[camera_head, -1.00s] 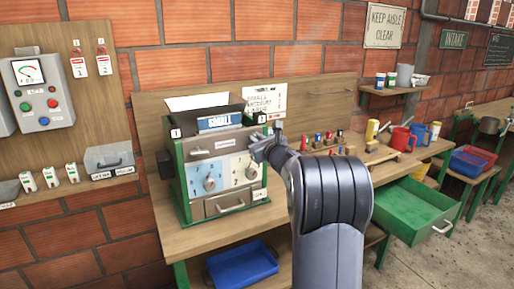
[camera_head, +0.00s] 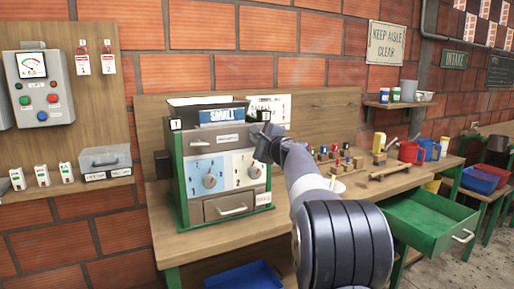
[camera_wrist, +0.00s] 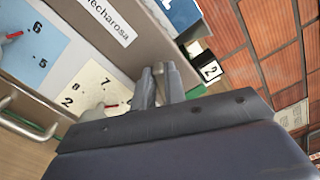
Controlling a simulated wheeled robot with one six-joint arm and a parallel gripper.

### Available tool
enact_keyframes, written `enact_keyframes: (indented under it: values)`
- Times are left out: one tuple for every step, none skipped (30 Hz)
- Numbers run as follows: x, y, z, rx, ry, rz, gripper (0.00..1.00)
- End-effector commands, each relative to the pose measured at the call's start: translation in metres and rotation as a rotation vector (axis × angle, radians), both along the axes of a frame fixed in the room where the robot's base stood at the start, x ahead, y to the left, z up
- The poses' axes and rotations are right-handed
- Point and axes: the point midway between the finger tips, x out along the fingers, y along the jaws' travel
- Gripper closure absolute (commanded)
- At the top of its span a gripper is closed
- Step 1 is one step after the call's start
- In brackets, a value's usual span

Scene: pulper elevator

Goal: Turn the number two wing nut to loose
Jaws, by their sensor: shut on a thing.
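The pulper (camera_head: 228,200) is a green-sided box with a wooden front on the bench, with number tags 1 (camera_head: 176,124) and 2 (camera_head: 264,115) at its top corners. My gripper (camera_head: 263,142) is at its upper right front, just below tag 2. In the wrist view, my gripper's fingers (camera_wrist: 159,84) are closed together on a small grey metal piece beside tag 2 (camera_wrist: 210,70). It appears to be the number two wing nut (camera_wrist: 158,70), mostly hidden by the fingers. Its exact angle cannot be told. The number one wing nut is not clearly visible.
Below the gripper are a blue dial (camera_head: 208,180) and a cream dial (camera_head: 246,169) with red pointers, and a handled drawer (camera_head: 230,207). Several small coloured items and a red mug (camera_head: 409,152) stand to the right. An open green drawer (camera_head: 428,225) juts out.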

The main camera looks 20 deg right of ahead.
Motion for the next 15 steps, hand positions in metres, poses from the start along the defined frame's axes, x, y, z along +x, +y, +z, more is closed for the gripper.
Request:
enact_keyframes:
  values:
    - [0.0007, -0.0035, -0.0142, -0.039, 0.01, -0.006, 1.0]
    - [0.0008, -0.0034, -0.0142, -0.064, 0.008, -0.007, 1.0]
    - [0.0008, -0.0034, -0.0147, -0.098, 0.008, -0.006, 1.0]
    - [0.0008, -0.0033, -0.0148, -0.121, 0.007, -0.006, 1.0]
    - [0.0008, -0.0033, -0.0148, -0.145, 0.006, -0.006, 1.0]
    - [0.0008, -0.0033, -0.0147, -0.174, 0.005, -0.006, 1.0]
    - [0.0008, -0.0032, -0.015, -0.196, 0.005, -0.006, 1.0]
    - [0.0008, -0.0032, -0.0151, -0.214, 0.005, -0.006, 1.0]
    - [0.0008, -0.0032, -0.0151, -0.24, 0.004, -0.006, 1.0]
    - [0.0008, -0.0032, -0.0149, -0.257, 0.003, -0.006, 1.0]
    - [0.0008, -0.0032, -0.0148, -0.273, 0.002, -0.007, 1.0]
    - [0.0008, -0.0032, -0.0148, -0.293, 0.002, -0.006, 1.0]
    - [0.0008, -0.0032, -0.0149, -0.306, 0.002, -0.006, 1.0]
    - [0.0008, -0.0032, -0.0148, -0.319, 0.001, -0.005, 1.0]
    - [0.0007, -0.0033, -0.0146, -0.334, 0.0, -0.006, 1.0]
